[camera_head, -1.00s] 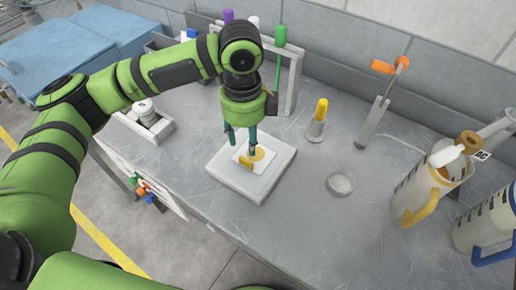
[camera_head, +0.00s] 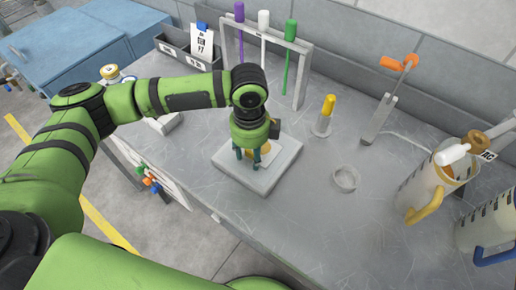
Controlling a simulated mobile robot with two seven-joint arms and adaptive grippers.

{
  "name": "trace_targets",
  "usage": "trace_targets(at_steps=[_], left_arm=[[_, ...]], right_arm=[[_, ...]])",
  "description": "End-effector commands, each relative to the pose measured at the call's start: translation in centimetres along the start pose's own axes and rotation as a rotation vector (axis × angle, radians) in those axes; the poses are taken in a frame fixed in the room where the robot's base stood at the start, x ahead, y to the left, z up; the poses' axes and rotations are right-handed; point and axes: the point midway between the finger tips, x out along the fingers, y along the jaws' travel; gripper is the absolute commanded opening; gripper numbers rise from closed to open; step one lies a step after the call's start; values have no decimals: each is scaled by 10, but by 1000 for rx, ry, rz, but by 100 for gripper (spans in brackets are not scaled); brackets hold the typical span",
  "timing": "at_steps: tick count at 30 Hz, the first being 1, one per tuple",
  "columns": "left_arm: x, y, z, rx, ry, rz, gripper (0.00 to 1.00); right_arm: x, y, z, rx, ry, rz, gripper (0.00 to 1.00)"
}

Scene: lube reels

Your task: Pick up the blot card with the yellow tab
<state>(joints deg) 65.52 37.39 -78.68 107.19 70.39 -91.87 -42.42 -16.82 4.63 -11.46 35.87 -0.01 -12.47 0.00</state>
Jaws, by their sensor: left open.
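The blot card (camera_head: 272,157) lies on a pale square pad on the bench. It is white with an amber spot near its middle. The card is partly hidden behind my left gripper, and I cannot make out its yellow tab now. My left gripper (camera_head: 247,157) points down over the left part of the card, its fingers apart with nothing seen held between them. Whether the fingertips touch the card or pad I cannot tell. My right gripper is not in view.
The square pad (camera_head: 262,184) has bare bench around its front and right. A rack (camera_head: 302,75) with purple, white and green handles stands behind. A yellow-topped bottle (camera_head: 325,118), a clear ring dish (camera_head: 346,179) and jugs (camera_head: 421,190) stand to the right. A grey bin (camera_head: 176,50) holds a blue-tabbed card (camera_head: 202,42).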

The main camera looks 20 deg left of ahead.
Motion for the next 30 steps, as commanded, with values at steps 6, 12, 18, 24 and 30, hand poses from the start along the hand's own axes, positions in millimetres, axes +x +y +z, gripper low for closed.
trace_targets(at_steps=[6, 12, 18, 24, 30], left_arm=[[0, 0, 0, 0, 0, 0, 0], [0, 0, 0, 0, 1, 0, 0], [-3, 0, 0, 0, 1, -1, 0], [-21, -1, 0, 1, 1, -4, 0], [-52, -6, -24, 9, 4, -4, 0]], right_arm=[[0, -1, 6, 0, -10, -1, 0], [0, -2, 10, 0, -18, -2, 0], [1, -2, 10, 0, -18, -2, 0], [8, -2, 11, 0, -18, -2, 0], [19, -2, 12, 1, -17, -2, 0]])
